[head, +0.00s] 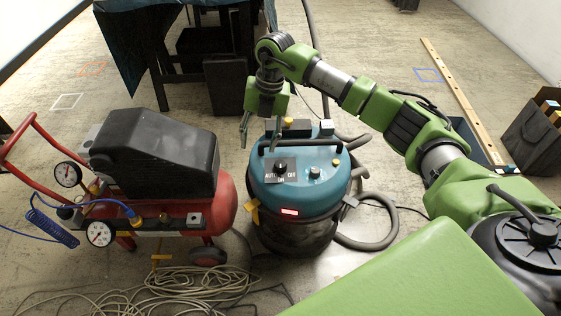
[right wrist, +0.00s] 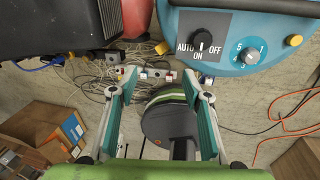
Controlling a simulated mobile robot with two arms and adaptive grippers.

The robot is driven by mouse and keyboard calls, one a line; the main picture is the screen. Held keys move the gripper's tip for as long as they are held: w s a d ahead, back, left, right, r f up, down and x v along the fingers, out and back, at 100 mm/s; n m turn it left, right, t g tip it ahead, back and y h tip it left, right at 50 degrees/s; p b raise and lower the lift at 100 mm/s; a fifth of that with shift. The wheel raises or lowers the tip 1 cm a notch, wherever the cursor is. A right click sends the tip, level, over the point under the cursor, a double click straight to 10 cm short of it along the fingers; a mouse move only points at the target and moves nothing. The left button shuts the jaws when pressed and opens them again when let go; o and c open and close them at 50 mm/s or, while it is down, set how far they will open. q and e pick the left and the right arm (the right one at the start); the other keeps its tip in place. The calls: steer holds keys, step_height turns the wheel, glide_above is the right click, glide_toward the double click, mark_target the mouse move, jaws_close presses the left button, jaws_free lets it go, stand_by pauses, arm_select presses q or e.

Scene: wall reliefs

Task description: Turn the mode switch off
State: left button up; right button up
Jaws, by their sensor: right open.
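The mode switch (head: 280,168) is a black knob on a grey plate on top of the teal vacuum (head: 310,192), marked AUTO at left, ON below and OFF at right. In the right wrist view the mode switch (right wrist: 202,37) shows near the top, with a pale mark on the knob that seems to point down toward ON. My right gripper (head: 258,128) is open and empty, above the vacuum's back left side and apart from the switch. Its two fingers (right wrist: 160,84) show spread in the right wrist view, below the switch. My left gripper is not in view.
A numbered dial (head: 315,172) sits right of the switch, and a black handle (head: 300,143) arches behind it. A red and black compressor (head: 155,165) stands left. Hoses and loose cable (head: 180,290) lie on the floor. A dark-covered table (head: 190,40) stands behind.

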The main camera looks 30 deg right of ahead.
steer(key=r+m+h, duration=0.1)
steer(key=h, duration=0.1)
glide_above(280, 163)
steer(key=shift+g, duration=0.3)
steer(key=f+b, duration=0.1)
steer(key=f, duration=0.4)
steer(key=shift+s+f, duration=0.2)
arm_select(q)
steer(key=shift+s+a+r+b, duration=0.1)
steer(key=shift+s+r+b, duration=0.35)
steer(key=shift+b, duration=0.4)
arm_select(e)
step_height(280, 163, down, 8)
steer(key=shift+w+r, duration=0.1)
steer(key=shift+r, duration=0.05)
steer(key=c, duration=1.1)
